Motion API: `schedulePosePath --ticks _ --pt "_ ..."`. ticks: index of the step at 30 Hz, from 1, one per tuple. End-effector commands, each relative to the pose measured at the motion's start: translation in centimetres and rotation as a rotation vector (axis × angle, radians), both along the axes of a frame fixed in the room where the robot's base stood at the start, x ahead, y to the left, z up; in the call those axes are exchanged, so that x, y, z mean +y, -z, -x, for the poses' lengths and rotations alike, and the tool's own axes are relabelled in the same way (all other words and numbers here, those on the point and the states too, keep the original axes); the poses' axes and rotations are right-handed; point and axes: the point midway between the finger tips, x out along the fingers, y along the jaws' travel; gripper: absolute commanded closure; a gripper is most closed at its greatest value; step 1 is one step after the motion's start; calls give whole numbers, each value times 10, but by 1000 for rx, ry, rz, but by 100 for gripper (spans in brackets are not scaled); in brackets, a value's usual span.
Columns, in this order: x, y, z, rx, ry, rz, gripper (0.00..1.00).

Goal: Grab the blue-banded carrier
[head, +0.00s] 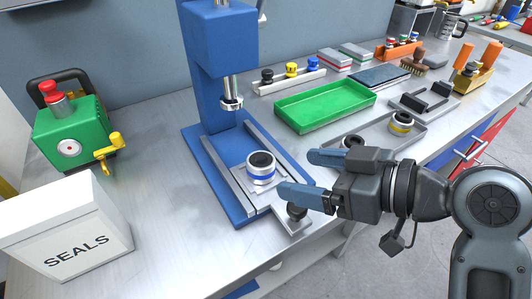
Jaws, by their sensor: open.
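The blue-banded carrier (261,168) is a short white cylinder with a dark top and a blue band. It stands upright on the bed of the blue press (222,65), below and in front of the press's ram. My gripper (297,174) comes in from the right with its two blue-grey fingers apart and pointing left. It is open and empty. The fingertips are just right of the carrier, and I see no contact. A yellow-banded carrier (401,123) stands on a grey tray behind my gripper.
A black knob (296,211) stands at the front end of the press slide, close to my lower finger. A green tray (325,106) lies behind. A white SEALS box (65,227) and green pump unit (73,137) stand left.

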Motion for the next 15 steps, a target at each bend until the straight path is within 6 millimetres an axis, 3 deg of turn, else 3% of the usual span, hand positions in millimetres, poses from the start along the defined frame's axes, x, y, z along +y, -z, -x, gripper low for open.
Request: schedulePosePath --ticks 15 --pt "37 15 -24 -1 -9 2 16"
